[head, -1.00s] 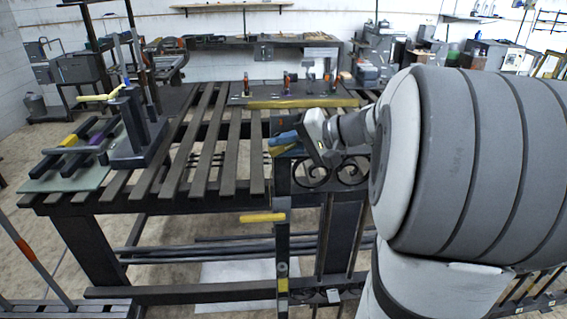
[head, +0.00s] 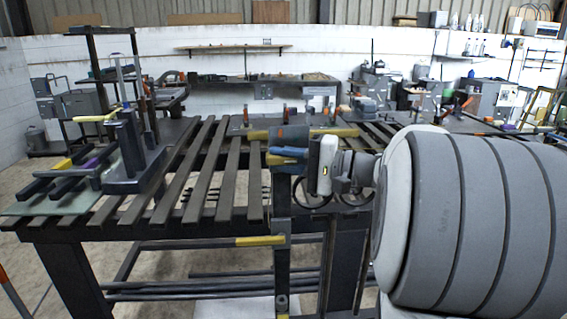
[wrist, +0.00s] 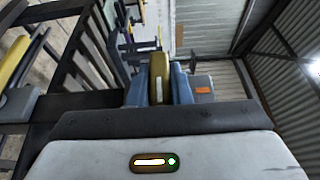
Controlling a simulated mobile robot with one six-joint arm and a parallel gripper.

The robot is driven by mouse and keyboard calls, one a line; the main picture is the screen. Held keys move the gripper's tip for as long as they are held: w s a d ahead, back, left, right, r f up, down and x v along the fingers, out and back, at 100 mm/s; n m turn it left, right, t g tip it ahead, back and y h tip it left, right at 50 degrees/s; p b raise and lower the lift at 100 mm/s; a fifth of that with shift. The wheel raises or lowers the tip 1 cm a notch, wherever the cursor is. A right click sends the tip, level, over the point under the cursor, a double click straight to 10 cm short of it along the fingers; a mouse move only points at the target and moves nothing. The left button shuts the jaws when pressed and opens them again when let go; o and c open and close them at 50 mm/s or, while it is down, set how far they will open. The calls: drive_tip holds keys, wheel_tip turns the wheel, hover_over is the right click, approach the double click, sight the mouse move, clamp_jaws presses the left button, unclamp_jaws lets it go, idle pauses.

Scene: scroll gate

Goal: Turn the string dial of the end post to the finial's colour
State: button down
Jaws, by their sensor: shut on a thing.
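My gripper (head: 284,153) is at the top of the dark end post (head: 281,215) of the gate in the head view. In the wrist view its blue fingers (wrist: 157,90) are shut on a rounded yellow piece with a pale stripe, seemingly the string dial (wrist: 157,66). The fingers cover its sides, so I cannot tell its setting. A grey block with an orange patch (wrist: 203,88) is just right of the fingers. I cannot make out the finial for certain.
A yellow handle (head: 260,241) sticks out left from the post lower down. A slatted bench (head: 200,180) lies behind the post. A dark stand (head: 130,150) and bars on a pale plate (head: 40,207) are at its left end.

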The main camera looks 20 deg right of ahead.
sight(296, 161)
drive_tip(key=c, duration=1.3)
unclamp_jaws()
drive_tip(key=v, duration=0.7)
drive_tip(key=shift+s+d, duration=0.25)
drive_tip(key=shift+d, duration=0.05)
